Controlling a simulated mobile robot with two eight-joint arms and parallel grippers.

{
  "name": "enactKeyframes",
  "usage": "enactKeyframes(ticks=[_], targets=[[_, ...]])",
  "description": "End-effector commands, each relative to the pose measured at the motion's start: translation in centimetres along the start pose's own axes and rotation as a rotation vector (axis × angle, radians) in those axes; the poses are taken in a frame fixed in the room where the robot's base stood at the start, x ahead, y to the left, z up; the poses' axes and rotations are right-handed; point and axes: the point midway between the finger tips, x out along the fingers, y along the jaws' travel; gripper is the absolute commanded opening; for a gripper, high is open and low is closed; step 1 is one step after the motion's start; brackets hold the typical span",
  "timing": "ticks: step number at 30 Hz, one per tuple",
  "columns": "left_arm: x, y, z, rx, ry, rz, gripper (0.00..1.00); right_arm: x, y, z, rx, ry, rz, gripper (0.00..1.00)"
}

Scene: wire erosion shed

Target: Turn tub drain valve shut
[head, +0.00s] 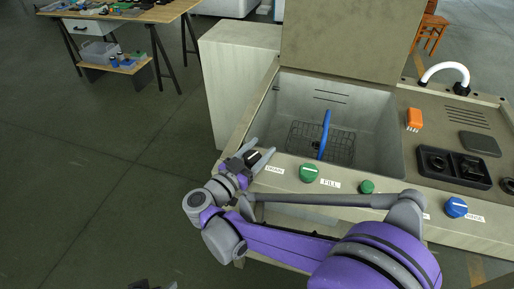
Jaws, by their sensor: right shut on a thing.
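The tub (375,128) is a grey basin set in a beige machine with its lid raised. The drain valve is a small dark knob with a pale mark (253,156) at the tub's front left corner, beside the DRAIN label (274,169). My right gripper (257,156) has its two grey fingers on either side of this knob and is shut on it. The fingers and wrist hide part of the knob, so its exact turn is hard to read. Only a small dark and grey piece, probably my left gripper (152,285), shows at the bottom edge.
A green FILL knob (309,173), a smaller green knob (367,187) and a blue knob (456,207) sit along the front panel. A wire basket (335,150) with a blue handle is in the tub. Open floor lies to the left.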

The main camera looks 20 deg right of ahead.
Motion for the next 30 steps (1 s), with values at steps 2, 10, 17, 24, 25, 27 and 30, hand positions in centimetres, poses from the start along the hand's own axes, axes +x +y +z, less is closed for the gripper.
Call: enactKeyframes(ticks=[2, 10, 17, 24, 25, 27, 30], targets=[[-0.08, 0.0, -0.03, 0.0, 0.0, 0.0, 0.89, -0.05, 0.02, 0.04, 0.0, -0.001, 0.059, 0.04], [-0.25, 0.0, -0.11, 0.0, 0.001, 0.0, 0.89, -0.09, 0.57, 0.02, 0.0, -0.001, 0.218, 0.04], [-0.33, 0.0, -0.14, 0.0, 0.001, 0.0, 0.89, -0.14, 0.84, 0.03, 0.0, -0.001, 0.286, 0.04], [-0.34, 0.0, -0.14, 0.0, 0.001, 0.0, 0.89, -0.14, 0.91, 0.02, 0.0, -0.001, 0.303, 0.04], [-0.34, 0.0, -0.14, 0.0, 0.001, 0.0, 0.89, -0.14, 0.91, 0.02, 0.0, -0.001, 0.303, 0.04], [-0.34, 0.0, -0.14, 0.0, 0.001, 0.0, 0.89, -0.14, 0.91, 0.02, 0.0, -0.001, 0.303, 0.04], [-0.34, 0.0, -0.14, 0.0, 0.001, 0.0, 0.89, -0.14, 0.91, 0.02, 0.0, -0.001, 0.302, 0.04]])
